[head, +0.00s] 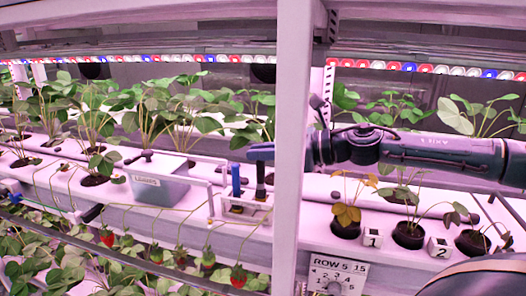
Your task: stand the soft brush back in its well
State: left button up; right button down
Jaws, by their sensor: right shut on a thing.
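My right gripper (262,151) reaches in from the right, partly hidden behind the white upright post. It is shut on a dark upright handle (261,176), which looks like the soft brush. The brush hangs straight down over the right part of a small white tool holder (232,207) on the rack's front ledge. Its lower end is at or just above the holder; I cannot tell whether it is inside a well. A blue-handled tool (236,180) stands upright in the holder just left of it. My left gripper is not in view.
The white post (294,120) stands close beside the gripper. A grey-blue bin (160,188) with a white rail is to the left. Potted strawberry plants, hanging berries (238,277), number blocks (372,239) and a row sign (338,272) surround the area.

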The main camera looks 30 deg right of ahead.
aim_at(263, 182)
jog(key=shift+f+b, duration=0.35)
jog(key=shift+f, duration=0.1)
jog(key=shift+f+b, duration=0.55)
jog(key=shift+f, duration=0.05)
jog(key=shift+f+b, duration=0.35)
jog(key=shift+b, duration=0.05)
jog(key=shift+f+b, duration=0.3)
jog(key=shift+f, duration=0.25)
jog(key=c, duration=0.9)
grip_release()
jog(key=shift+r, duration=0.15)
